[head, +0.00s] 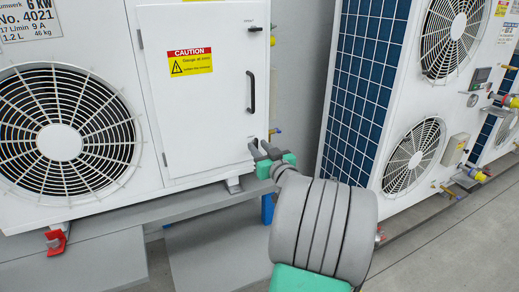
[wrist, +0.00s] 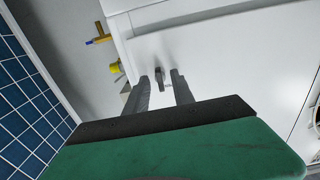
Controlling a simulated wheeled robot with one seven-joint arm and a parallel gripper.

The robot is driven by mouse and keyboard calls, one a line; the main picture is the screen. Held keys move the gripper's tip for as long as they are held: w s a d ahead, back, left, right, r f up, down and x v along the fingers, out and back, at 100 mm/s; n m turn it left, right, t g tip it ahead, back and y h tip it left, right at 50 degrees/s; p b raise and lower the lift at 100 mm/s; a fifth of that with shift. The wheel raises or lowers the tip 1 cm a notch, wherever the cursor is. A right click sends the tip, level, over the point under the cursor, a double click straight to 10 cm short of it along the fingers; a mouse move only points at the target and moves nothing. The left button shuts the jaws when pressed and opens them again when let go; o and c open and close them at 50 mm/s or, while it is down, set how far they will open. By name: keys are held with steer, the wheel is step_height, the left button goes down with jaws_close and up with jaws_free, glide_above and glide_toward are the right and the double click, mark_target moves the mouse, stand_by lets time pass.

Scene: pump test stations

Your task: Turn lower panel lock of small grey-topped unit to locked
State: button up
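The white unit's door panel (head: 205,95) fills the left of the head view, with a yellow caution label. Its top is out of view, so I cannot tell its colour. The lower panel lock (wrist: 159,78) is a small dark grey lever near the door's lower corner. In the head view, my gripper (head: 259,147) is at that corner and partly hides the lock. In the wrist view, my gripper (wrist: 162,80) is open, its two grey fingers apart with the lock between their tips. A gap shows on both sides. I cannot tell the lock's setting for sure.
An upper lock (head: 255,29) and a black handle (head: 251,92) sit on the same door. Another white unit (head: 365,150) with blue fins stands to the right.

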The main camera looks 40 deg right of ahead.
steer(key=shift+c, duration=0.2)
jaws_close()
steer(key=shift+m, duration=0.6)
stand_by(0.6)
steer(key=m+p, duration=0.2)
steer(key=m, duration=0.3)
steer(key=shift+r+m+p, duration=0.15)
steer(key=shift+m+p, duration=0.15)
steer(key=m+p, duration=0.3)
steer(key=m, duration=0.2)
steer(key=shift+a, duration=0.1)
steer(key=m+p, duration=0.4)
steer(key=m, duration=0.1)
steer(key=shift+m, duration=0.4)
